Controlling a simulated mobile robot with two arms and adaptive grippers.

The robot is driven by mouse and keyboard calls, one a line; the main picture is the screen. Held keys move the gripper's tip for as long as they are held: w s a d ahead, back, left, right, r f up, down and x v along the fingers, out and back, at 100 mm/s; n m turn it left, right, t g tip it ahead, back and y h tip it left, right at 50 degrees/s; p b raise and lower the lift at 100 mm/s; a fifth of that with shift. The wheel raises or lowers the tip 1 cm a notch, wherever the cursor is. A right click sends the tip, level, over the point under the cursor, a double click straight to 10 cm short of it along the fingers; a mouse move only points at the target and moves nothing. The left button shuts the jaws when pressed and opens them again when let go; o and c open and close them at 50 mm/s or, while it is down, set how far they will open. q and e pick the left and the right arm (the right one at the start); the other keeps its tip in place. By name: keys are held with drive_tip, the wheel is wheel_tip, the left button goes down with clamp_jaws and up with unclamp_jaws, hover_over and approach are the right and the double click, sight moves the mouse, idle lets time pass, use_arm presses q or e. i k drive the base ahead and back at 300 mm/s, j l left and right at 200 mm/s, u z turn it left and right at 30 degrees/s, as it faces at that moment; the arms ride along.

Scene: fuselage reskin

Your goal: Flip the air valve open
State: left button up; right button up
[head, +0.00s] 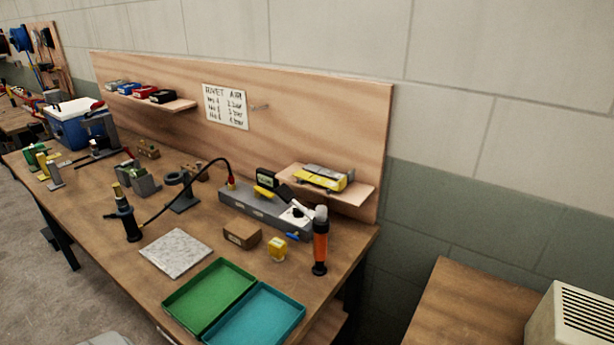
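A long grey manifold block (237,204) lies near the back of the wooden workbench. A hose with a red fitting (231,183) joins its left end. A small yellow lever (264,191) sits on top near its middle, beside a black gauge-like part (266,177). A small blue lever-like part (293,236) shows at its right front end. I cannot tell which lever is the air valve or how it is set. Neither of my grippers is in view.
An orange and black tool (320,243) stands upright at the right. A black tool (127,222) stands at the hose's other end.

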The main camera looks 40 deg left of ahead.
sight(258, 191)
drive_tip(key=u, duration=1.6)
